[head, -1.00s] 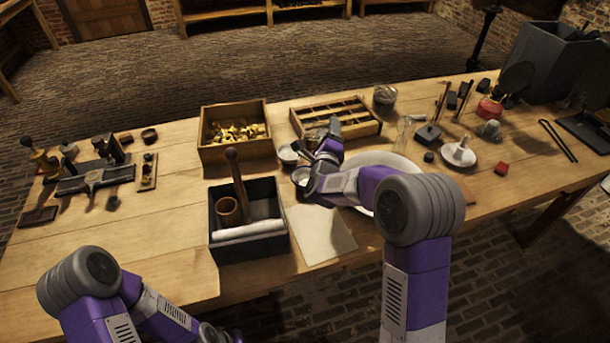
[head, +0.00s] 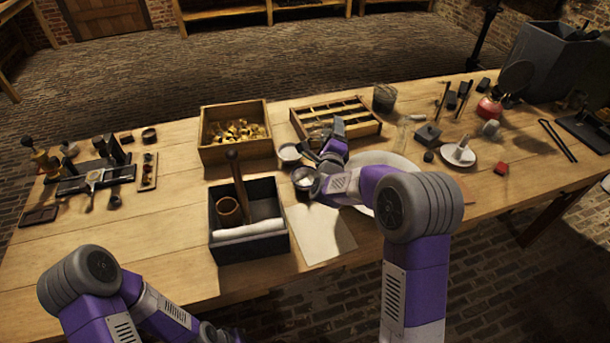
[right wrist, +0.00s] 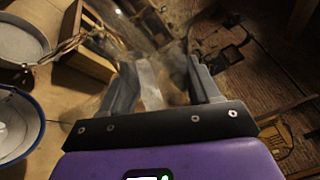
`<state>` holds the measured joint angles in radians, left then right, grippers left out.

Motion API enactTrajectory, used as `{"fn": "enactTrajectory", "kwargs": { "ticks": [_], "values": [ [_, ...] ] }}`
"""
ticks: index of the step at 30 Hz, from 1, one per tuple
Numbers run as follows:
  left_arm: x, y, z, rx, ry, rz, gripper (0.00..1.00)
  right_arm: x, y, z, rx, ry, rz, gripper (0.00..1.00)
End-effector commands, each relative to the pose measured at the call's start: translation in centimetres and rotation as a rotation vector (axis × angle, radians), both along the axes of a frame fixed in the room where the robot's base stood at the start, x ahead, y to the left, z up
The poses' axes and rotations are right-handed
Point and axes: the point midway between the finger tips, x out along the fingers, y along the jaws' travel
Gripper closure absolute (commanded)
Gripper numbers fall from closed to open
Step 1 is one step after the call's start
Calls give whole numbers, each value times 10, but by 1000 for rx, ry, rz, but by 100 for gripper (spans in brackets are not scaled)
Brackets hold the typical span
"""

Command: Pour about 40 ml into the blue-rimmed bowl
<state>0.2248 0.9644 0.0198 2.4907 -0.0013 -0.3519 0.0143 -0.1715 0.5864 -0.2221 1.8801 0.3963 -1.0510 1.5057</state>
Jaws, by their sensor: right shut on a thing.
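My right gripper (head: 323,142) is over the middle of the table, beside two small round bowls. In the right wrist view its fingers (right wrist: 165,78) are shut on a clear, pale see-through vessel (right wrist: 150,85); its outline is blurred, and I cannot tell how full it is. The blue-rimmed bowl (right wrist: 20,115) is at the left edge of that view, partly cut off and apart from the fingers. In the head view it seems to be the nearer small bowl (head: 303,177), just below the gripper. Of my left arm, only folded links show at lower left; its fingers cannot be made out.
A second, pale bowl (head: 289,153) stands just behind. A dark box (head: 232,258) with a wooden cup is to the left, a wooden crate (head: 236,155) of brass pieces behind it. A slotted rack (head: 365,128) is behind the gripper, a large white plate (head: 400,163) to the right.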

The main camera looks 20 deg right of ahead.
Motion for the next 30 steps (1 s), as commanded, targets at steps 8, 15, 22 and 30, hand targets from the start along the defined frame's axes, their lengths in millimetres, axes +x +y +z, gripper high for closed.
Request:
{"fn": "enactTrajectory", "kwargs": {
  "ticks": [8,15,22,30],
  "values": [
    [0,0,2,0,0,0,57,0,-1,0,-16,-2,0,74],
    [0,0,3,0,0,0,57,0,-1,0,-29,-3,1,74],
    [0,0,0,0,0,0,57,0,-2,1,-44,-6,0,74],
    [0,0,-2,0,0,0,57,0,-2,3,-61,-6,0,74]
  ]
}}
